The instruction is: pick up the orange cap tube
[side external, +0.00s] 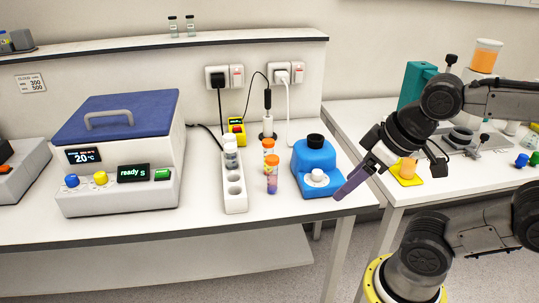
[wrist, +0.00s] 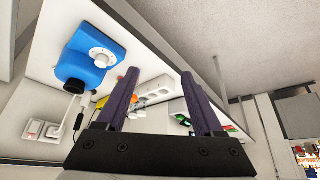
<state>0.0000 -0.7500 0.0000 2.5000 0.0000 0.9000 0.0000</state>
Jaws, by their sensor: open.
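Two orange-capped tubes stand upright on the white bench in the side external view. The front tube (side external: 272,177) has purple and orange contents, and the rear tube (side external: 268,147) is partly hidden behind it. My gripper (side external: 345,188) is to the right of both, past the blue device, near the bench's right edge and clear of the tubes. Its purple fingers also show in the wrist view (wrist: 158,75), spread apart with nothing held between them. In the wrist view, a small bit of orange shows beside the left finger, too small to tell which tube it is.
A blue-lidded machine (side external: 118,150) fills the left. Cables hang behind. Bare bench lies in front.

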